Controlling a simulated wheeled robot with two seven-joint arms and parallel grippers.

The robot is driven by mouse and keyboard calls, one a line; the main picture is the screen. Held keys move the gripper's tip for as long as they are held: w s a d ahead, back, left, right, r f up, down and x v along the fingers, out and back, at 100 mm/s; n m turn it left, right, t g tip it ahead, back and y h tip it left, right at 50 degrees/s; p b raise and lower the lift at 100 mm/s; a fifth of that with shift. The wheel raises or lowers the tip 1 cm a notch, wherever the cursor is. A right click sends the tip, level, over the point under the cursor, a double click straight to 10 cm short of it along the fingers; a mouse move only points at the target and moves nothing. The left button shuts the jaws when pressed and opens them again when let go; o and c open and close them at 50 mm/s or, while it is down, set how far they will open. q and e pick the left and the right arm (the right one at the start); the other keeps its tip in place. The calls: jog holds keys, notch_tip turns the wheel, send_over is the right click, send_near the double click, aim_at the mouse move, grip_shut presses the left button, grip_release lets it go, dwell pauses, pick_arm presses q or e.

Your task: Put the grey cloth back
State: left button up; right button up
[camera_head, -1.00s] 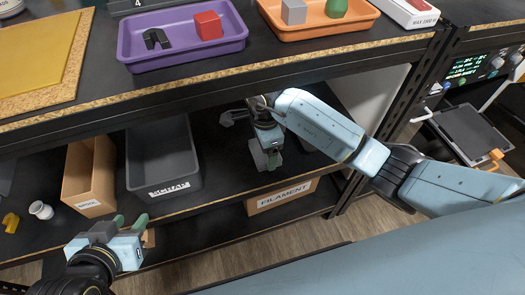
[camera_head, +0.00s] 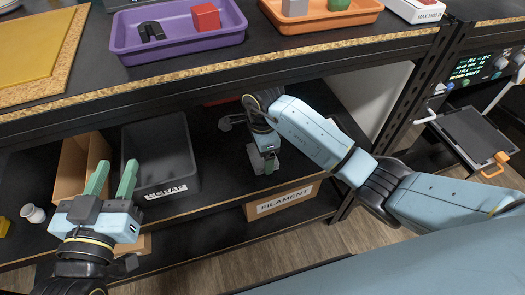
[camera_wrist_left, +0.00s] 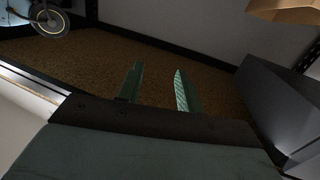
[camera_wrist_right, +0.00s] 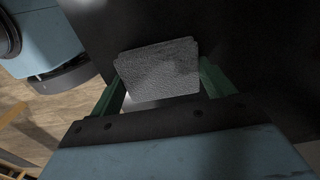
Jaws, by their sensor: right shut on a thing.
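The grey cloth (camera_wrist_right: 158,68) is a small, flat, textured rectangle. In the right wrist view it lies between the green fingers of my right gripper (camera_wrist_right: 165,85), which is shut on it. In the head view the right gripper (camera_head: 268,168) hangs over the lower shelf, right of the grey bin, with a bit of the cloth (camera_head: 272,160) showing. My arm hides part of that area. My left gripper (camera_head: 116,170) is open and empty, its fingers pointing up in front of the cardboard box and the grey bin. Its spread fingers also show in the left wrist view (camera_wrist_left: 158,80).
The lower shelf holds a labelled grey bin (camera_head: 160,140), a cardboard box (camera_head: 72,165) and a white cup (camera_head: 32,214). A FILAMENT box (camera_head: 283,203) sits beneath. The upper bench edge (camera_head: 200,82) overhangs, carrying a purple tray (camera_head: 180,48) and an orange tray (camera_head: 320,22).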

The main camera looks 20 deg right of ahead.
pick_arm(q)
jog(key=shift+r, duration=0.1)
pick_arm(e)
jog(key=shift+f, duration=0.1)
jog(key=o, duration=0.8)
pick_arm(q)
jog(key=shift+r, duration=0.1)
pick_arm(e)
notch_tip(320, 180, up, 3)
jog(key=shift+r+p, duration=0.2)
jog(key=shift+p, duration=0.55)
notch_tip(320, 180, up, 4)
jog(key=shift+f+p, duration=0.15)
jog(key=shift+p, duration=0.65)
pick_arm(q)
jog(key=s+a+f+g+y, duration=0.1)
jog(key=s+a+f+g, duration=0.1)
jog(key=s+f+g, duration=0.1)
jog(key=s+a+f+g+y, duration=0.2)
jog(key=f+g, duration=0.3)
jog(key=f, duration=0.3)
jog(key=shift+s+f+g, duration=0.3)
jog(key=shift+s+g, duration=0.1)
jog(key=shift+s, duration=0.4)
pick_arm(e)
jog(key=shift+r, duration=0.3)
pick_arm(q)
jog(key=shift+a, duration=0.1)
